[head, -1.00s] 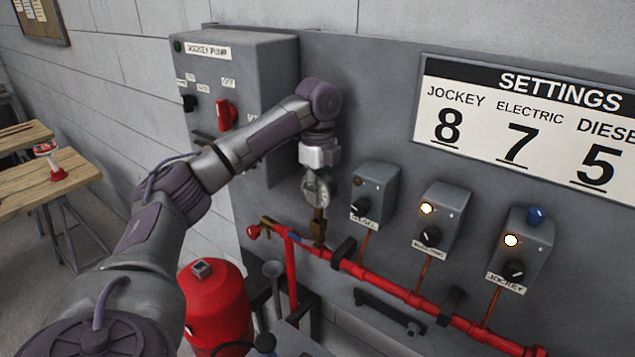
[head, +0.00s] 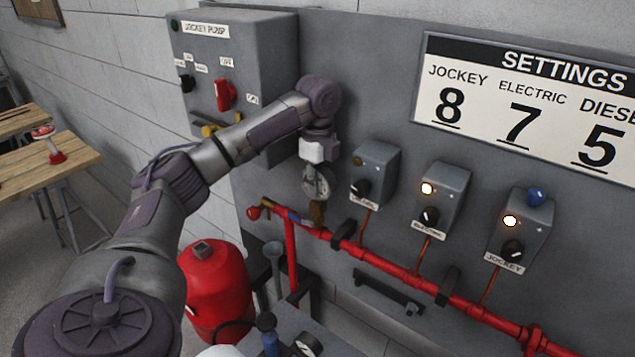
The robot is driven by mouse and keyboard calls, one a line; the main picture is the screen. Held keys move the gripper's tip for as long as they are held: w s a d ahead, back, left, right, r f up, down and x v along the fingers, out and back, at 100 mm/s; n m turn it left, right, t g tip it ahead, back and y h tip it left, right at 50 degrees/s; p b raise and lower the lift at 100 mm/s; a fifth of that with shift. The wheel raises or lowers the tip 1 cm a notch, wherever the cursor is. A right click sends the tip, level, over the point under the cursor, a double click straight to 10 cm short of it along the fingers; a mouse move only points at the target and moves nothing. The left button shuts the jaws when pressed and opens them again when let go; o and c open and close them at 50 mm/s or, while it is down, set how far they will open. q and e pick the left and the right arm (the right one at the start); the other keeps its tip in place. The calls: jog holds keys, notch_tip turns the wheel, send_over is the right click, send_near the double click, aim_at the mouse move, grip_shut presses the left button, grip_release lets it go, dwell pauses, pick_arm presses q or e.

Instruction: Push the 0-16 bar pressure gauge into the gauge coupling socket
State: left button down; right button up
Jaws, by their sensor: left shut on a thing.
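My left gripper (head: 318,194) points down in front of the grey panel, at the left end of the red pipe. It is shut on a round grey thing, probably the pressure gauge (head: 314,182); its dial markings cannot be read. Directly below is a short brass piece (head: 318,213) by the pipe, likely the gauge coupling socket. The fingers hide part of the gauge, and I cannot tell whether its stem is in the brass piece or just above it. My right gripper is not in view.
The red pipe (head: 385,266) runs along the panel, with a brass fitting and red knob at its left end. Three switch boxes, including the diesel one (head: 374,172), are close on the right. The jockey pump cabinet (head: 235,65) stands behind my arm. A red tank (head: 215,290) stands below.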

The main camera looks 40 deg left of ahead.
pick_arm(q)
jog(key=c, duration=0.8)
grip_release()
jog(key=shift+o, duration=0.2)
jog(key=shift+r, duration=0.1)
notch_tip(320, 180, up, 12)
jog(key=shift+f, duration=0.1)
